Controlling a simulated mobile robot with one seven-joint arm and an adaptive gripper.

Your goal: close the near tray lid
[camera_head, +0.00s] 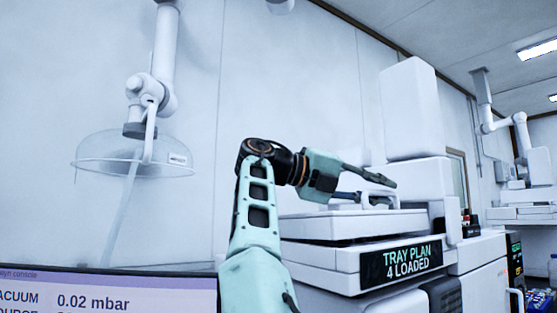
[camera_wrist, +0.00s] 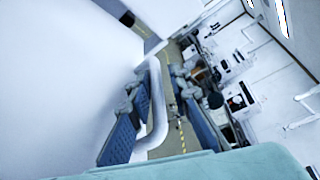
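A white tray lid (camera_head: 350,224) lies roughly level on top of the white instrument body at centre right in the head view. A thin dark line runs beneath it; I cannot tell whether it is fully seated. A white loop handle (camera_head: 364,197) rises from the lid. My gripper (camera_head: 390,194) reaches in from the left over the lid, its dark fingers spread around the handle. In the wrist view my gripper (camera_wrist: 157,82) is open, with the curved white handle (camera_wrist: 158,110) between its fingers. A gap shows between the handle and the right finger.
The instrument (camera_head: 412,110) has a tall white block behind the lid and a "TRAY PLAN 4 LOADED" display (camera_head: 401,262) on its front. A console screen (camera_head: 105,295) stands at lower left. A clear fume hood (camera_head: 132,155) hangs at upper left.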

